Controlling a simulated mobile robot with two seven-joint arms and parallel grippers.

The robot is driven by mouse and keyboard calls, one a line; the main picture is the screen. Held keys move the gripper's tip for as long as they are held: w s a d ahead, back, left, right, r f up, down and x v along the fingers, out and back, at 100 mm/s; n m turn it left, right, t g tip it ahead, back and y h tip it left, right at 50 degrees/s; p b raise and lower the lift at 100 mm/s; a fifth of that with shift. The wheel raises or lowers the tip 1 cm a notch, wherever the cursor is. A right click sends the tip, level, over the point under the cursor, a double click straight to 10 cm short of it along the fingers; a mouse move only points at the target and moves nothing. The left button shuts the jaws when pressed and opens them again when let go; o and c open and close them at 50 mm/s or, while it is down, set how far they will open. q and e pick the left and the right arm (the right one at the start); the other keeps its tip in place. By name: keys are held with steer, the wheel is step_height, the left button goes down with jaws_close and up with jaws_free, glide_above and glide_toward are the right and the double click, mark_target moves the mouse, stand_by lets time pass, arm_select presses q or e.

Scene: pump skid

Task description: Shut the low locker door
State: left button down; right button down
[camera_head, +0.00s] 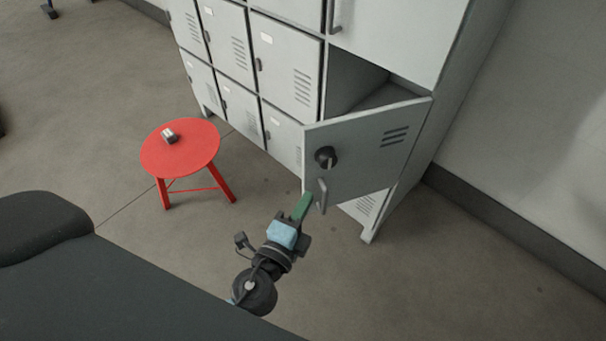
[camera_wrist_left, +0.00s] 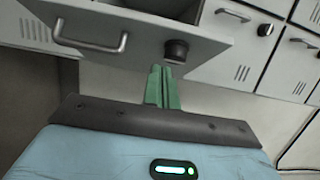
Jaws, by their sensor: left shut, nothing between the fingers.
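The low locker door (camera_head: 365,150) is grey with slots, a dark round knob and a bar handle. It stands open, swung out from its hinge on the right, and the dark compartment (camera_head: 355,85) shows behind it. My left gripper (camera_head: 303,204) has green fingers, which are shut and empty. In the head view they are near the door's lower left corner, by the handle (camera_head: 321,196). In the left wrist view the fingertips (camera_wrist_left: 162,72) point at the door (camera_wrist_left: 140,35) close to the black knob (camera_wrist_left: 176,51). I cannot tell whether they touch it. My right gripper is not in view.
A red stool (camera_head: 181,150) with a small grey object (camera_head: 169,136) on it stands left of the lockers. Other locker doors (camera_head: 287,65) are shut. A wall (camera_head: 530,130) rises at the right. The floor before the open door is clear.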

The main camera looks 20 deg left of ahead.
mark_target(311, 166)
arm_select(q)
steer(key=shift+w+a+p, duration=0.2)
steer(key=shift+w+a, duration=0.2)
steer(key=shift+w, duration=0.6)
steer(key=shift+w+a+p, duration=0.25)
steer(key=shift+w+a, duration=0.2)
steer(key=shift+w, duration=0.55)
steer(key=shift+w+a+p, duration=0.2)
steer(key=shift+w+a, duration=0.2)
steer(key=shift+w, duration=0.6)
steer(key=shift+w+a, duration=0.1)
